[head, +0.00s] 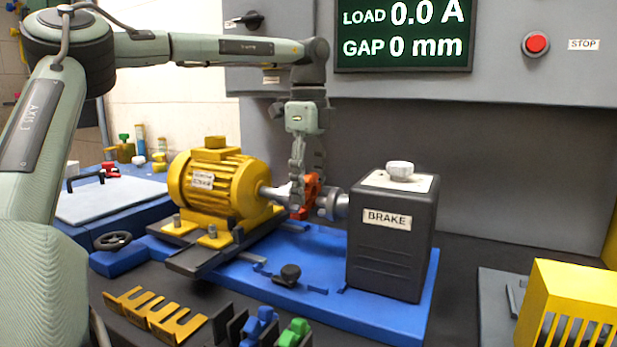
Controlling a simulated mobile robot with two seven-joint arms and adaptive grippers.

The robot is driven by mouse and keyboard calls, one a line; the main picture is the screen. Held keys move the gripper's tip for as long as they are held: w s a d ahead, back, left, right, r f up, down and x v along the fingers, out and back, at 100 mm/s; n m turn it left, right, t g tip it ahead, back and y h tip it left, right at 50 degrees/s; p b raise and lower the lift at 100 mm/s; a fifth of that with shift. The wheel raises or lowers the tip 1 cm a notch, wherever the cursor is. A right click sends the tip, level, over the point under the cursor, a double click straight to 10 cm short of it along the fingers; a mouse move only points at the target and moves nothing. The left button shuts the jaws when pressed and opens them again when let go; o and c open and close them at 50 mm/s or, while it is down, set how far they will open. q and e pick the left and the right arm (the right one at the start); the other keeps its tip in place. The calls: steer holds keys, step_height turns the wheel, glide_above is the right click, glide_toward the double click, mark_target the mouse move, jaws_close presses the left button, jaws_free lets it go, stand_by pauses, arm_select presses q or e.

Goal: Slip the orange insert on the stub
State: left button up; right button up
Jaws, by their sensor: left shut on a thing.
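My left gripper (298,203) points down between the yellow motor (222,187) and the dark brake box (391,258). It is shut on the orange insert (313,190), which sits at the gap between the two shaft ends. The motor's metal shaft with its hub (277,194) reaches towards the insert from the left. The grey stub (336,204) comes out of the brake box on the right, close beside the insert. The gripper fingers partly hide the insert, so I cannot tell whether it touches either hub. My right gripper is not in view.
Motor and brake stand on a blue base (385,322). Green and blue inserts (259,325) stand in a dark rack at the front, beside yellow forked shims (155,313). A handwheel (113,240) is at left, a yellow cage (567,300) at right. The screen (403,35) reads load 0.0 A, gap 0 mm.

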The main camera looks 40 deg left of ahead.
arm_select(q)
steer(key=shift+f, duration=0.85)
steer(key=shift+w+d, duration=0.25)
steer(key=shift+d, duration=0.4)
steer(key=shift+w+d, duration=0.2)
steer(key=shift+d, duration=0.45)
steer(key=o, duration=1.2)
steer(key=shift+r, duration=0.2)
step_height(320, 180, up, 12)
steer(key=shift+f, duration=0.2)
